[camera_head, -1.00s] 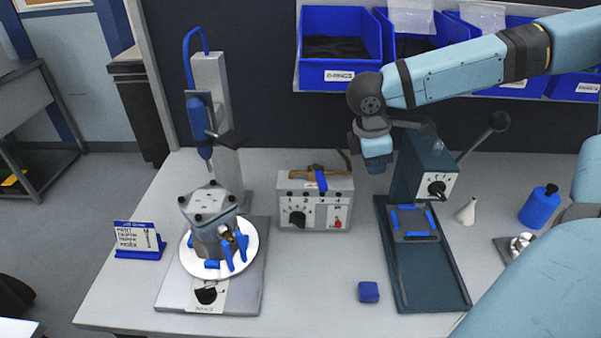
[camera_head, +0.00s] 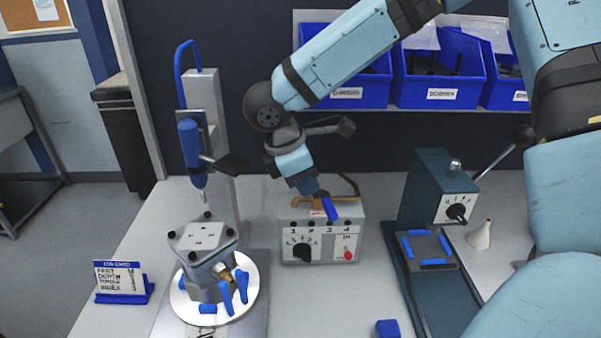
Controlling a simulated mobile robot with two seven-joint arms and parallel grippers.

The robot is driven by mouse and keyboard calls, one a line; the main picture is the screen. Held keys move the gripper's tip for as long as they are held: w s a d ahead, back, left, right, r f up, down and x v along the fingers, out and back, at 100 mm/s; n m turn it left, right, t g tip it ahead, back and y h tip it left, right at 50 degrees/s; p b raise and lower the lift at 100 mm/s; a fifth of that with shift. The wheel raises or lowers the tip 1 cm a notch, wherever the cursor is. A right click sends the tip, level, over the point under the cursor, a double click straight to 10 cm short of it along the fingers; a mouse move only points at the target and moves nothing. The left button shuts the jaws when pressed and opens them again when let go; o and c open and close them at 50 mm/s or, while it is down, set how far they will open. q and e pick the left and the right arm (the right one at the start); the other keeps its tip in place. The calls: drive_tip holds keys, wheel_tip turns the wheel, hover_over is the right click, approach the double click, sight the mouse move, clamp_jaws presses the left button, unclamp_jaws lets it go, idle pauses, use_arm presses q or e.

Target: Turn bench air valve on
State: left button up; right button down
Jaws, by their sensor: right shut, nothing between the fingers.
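The bench air valve, a brass-coloured pipe fitting (camera_head: 345,198) with a blue lever (camera_head: 329,209), shows at the top of the grey control box (camera_head: 345,240). The lever lies across the pipe and points toward the box front. My right gripper (camera_head: 309,188) is shut and empty, pointing down just above and left of the lever. It hides part of the pipe. I cannot tell whether its fingertips touch the valve. My left gripper is out of view.
A press with a blue screwdriver (camera_head: 192,150) stands at left, over a machined housing (camera_head: 202,242) on a white round plate. A dark green press (camera_head: 430,190) stands at right. Blue bins (camera_head: 437,80) hang behind. Bench left of the green press is mostly clear.

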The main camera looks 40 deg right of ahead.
sight(326, 203)
drive_tip(key=x, duration=0.5)
idle(0.3)
